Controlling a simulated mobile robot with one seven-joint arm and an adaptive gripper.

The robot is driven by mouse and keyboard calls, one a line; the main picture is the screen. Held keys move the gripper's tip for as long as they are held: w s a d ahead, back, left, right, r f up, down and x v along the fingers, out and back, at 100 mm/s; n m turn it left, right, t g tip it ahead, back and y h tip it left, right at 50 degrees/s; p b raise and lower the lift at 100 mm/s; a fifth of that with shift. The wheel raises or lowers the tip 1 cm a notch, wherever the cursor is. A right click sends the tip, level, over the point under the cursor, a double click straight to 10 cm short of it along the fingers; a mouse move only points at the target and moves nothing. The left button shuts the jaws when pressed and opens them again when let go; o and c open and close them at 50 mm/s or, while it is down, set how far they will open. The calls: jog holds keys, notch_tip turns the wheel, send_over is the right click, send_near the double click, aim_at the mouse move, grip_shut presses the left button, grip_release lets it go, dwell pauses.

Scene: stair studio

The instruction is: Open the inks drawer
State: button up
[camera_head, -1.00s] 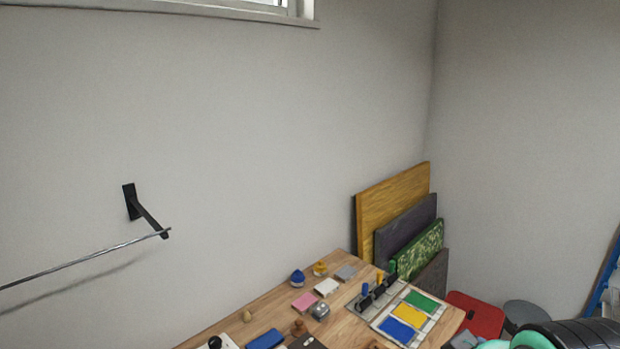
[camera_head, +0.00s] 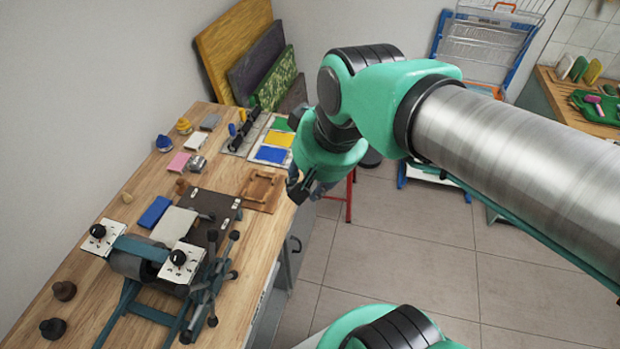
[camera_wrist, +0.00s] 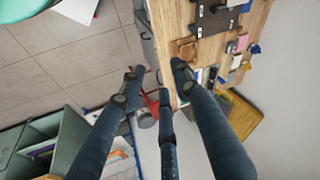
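My gripper (camera_head: 303,190) hangs at the right edge of the wooden worktable in the head view. In the wrist view its dark fingers (camera_wrist: 156,78) are spread apart with nothing between them. A grey cabinet front (camera_head: 296,245) shows under the table's right edge, below my gripper and apart from it. Grey fronts also show along the table edge in the wrist view (camera_wrist: 146,35). They look closed. I cannot read any label, so I cannot tell which one is the inks drawer.
The worktable (camera_head: 88,262) carries a press (camera_head: 150,262), a brown tray (camera_head: 262,190), ink pads and small tools. A red stool (camera_head: 349,195) stands behind my gripper. The tiled floor (camera_head: 400,255) to the right is free. A green-grey shelf unit (camera_wrist: 62,135) shows in the wrist view.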

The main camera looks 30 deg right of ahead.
jog(key=w+d+f+m+g+y, duration=0.2)
jog(key=w+d+f+m+y, duration=0.3)
jog(key=w+f+m, duration=0.5)
jog(key=w+d+f+m+g+y, duration=0.1)
jog(key=w+d+f+m+y, duration=0.35)
jog(key=w+f+m, duration=0.55)
jog(key=w+d+f+m+t, duration=0.1)
jog(key=d+f+m+t, duration=0.2)
jog(key=d+f+m, duration=0.4)
jog(key=w+d+f+m+t+y, duration=0.1)
jog(key=w+d+f+m+t, duration=0.1)
jog(key=d+f+m+t, duration=0.2)
jog(key=w+d+f+m+t, duration=0.1)
jog(key=d+f+m+t, duration=0.2)
jog(key=d+f+m, duration=0.7)
notch_tip(320, 180, down, 5)
jog(key=shift+w+d+f+m+y, duration=0.2)
jog(key=shift+w+d+m+y, duration=0.15)
jog(key=shift+m, duration=0.45)
jog(key=shift+a, duration=0.2)
jog(key=b+x, duration=0.2)
jog(key=x, duration=1.1)
jog(key=shift+w+a+r+b, duration=0.1)
jog(key=shift+w+b, duration=0.25)
jog(key=shift+b, duration=0.05)
grip_shut()
